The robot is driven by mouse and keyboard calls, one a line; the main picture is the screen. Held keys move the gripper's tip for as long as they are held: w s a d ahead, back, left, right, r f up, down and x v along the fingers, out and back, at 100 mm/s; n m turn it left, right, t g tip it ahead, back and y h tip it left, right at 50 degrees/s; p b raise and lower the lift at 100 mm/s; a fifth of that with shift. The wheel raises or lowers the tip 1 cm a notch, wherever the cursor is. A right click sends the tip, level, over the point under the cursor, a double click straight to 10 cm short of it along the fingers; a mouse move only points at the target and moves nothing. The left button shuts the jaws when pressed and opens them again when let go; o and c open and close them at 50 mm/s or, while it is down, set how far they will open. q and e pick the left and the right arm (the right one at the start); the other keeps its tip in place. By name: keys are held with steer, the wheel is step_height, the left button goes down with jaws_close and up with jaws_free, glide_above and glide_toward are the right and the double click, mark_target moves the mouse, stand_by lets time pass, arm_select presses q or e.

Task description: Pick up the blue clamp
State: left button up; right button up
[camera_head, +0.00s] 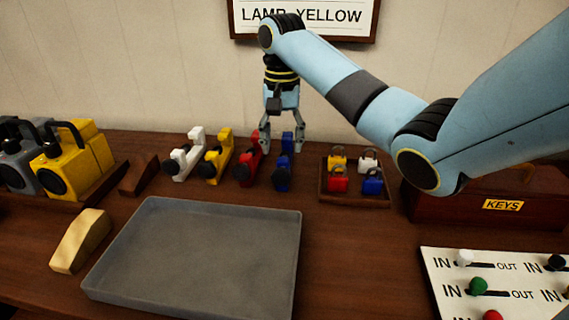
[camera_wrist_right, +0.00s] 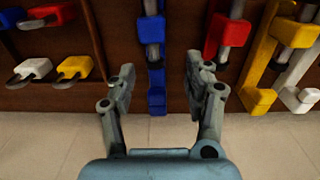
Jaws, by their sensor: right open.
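The blue clamp (camera_head: 284,164) stands on the table at the right end of a row of clamps, beside the red clamp (camera_head: 247,163). My right gripper (camera_head: 283,148) is over the row's back part, its fingers pointing down, one near the red clamp and one just right of the blue clamp. In the right wrist view the blue clamp (camera_wrist_right: 153,55) lies between the open fingers of my right gripper (camera_wrist_right: 158,82), closer to the left finger. No contact with it is clear. My left gripper is not in view.
White (camera_head: 184,156) and yellow (camera_head: 215,158) clamps stand left of the red one. A small tray (camera_head: 352,199) of padlocks is to the right. An empty grey tray (camera_head: 195,255) lies in front. A box marked KEYS (camera_head: 455,205) is under my right arm.

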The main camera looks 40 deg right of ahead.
steer(key=f, duration=0.5)
steer(key=shift+s+d+f, duration=0.15)
steer(key=shift+s, duration=0.1)
steer(key=shift+f, duration=0.35)
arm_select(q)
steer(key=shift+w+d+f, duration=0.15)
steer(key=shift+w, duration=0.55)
arm_select(e)
steer(key=shift+c, duration=0.4)
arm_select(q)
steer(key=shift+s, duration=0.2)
arm_select(e)
jaws_close()
steer(key=shift+r, duration=0.1)
